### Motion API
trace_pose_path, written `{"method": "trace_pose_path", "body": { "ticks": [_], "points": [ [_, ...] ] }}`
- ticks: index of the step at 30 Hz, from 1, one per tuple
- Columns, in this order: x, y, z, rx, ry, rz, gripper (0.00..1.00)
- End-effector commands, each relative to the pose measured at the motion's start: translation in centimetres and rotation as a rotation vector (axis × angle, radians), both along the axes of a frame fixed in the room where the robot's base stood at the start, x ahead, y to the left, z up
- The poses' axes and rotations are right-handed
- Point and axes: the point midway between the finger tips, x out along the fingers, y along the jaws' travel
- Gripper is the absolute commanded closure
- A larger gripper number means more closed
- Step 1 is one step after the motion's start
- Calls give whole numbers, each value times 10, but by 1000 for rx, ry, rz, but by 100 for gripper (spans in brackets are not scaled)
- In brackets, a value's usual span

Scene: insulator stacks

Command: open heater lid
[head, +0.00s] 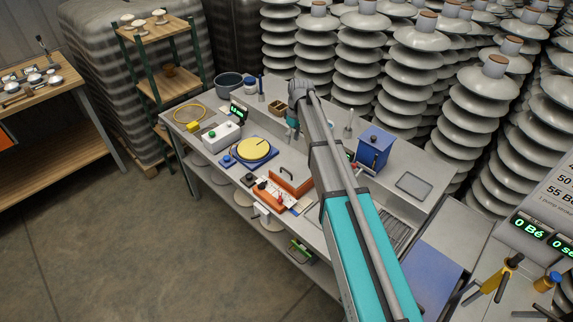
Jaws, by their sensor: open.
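A blue box (375,148) with a small knob on its flat top stands on the grey workbench, right of my arm. It looks like the heater, with its top shut, but I cannot be sure. My arm hides part of the area at its left, where a small lit display shows. My gripper (293,127) is at the far end of my arm, over the back middle of the bench, left of and apart from the blue box. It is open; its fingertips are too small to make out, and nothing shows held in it.
Insulator stacks (355,65) crowd behind. Floor at left is clear.

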Motion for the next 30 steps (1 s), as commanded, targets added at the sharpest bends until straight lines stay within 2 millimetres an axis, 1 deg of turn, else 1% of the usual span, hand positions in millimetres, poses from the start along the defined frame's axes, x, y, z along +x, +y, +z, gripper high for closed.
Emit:
{"method": "trace_pose_path", "body": {
  "ticks": [14,20,30],
  "points": [
    [-1,1,-4,0,0,-1,52],
    [-2,2,-13,0,0,-1,52],
    [-6,6,-39,0,0,-1,52]
  ]
}}
